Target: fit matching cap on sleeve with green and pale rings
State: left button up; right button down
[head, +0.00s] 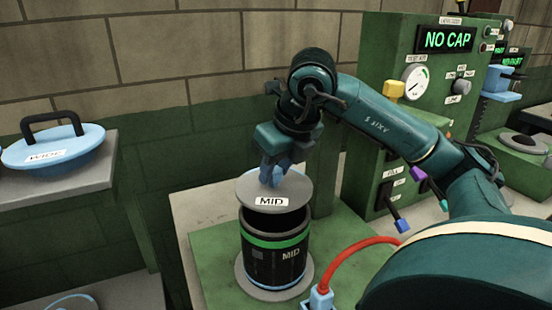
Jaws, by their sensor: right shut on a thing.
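The black sleeve (265,265) stands upright, with a green ring near its top, thin pale ring lines and a MID label. My right gripper (271,178) points down and is shut on the grey round cap (300,192), which also carries a MID label. The cap is over the sleeve's mouth. The dark opening shows below the cap's front edge, so the cap is apart from the rim there. The back of the rim is hidden by the cap. My left gripper is not in view.
A wide blue cap (85,147) with a black handle and WIDE label lies on a grey shelf (95,178) at left. A green test machine (400,65) showing NO CAP stands at right. A red hose (350,252) curves close to the sleeve's right. A brick wall is behind.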

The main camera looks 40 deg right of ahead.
aim_at(280, 180)
jog(key=shift+f, duration=1.05)
jog(key=shift+f+b, duration=0.7)
jog(key=shift+f, duration=0.45)
pick_arm(q)
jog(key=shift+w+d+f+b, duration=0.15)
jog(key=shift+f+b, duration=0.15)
jog(key=shift+b, duration=0.05)
pick_arm(e)
jog(key=shift+f, duration=0.1)
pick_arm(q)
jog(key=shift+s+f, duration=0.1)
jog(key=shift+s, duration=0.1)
pick_arm(e)
jog(key=c, duration=1)
grip_release()
jog(key=shift+c, duration=0.2)
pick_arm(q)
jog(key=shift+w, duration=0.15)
pick_arm(e)
jog(key=shift+o, duration=0.4)
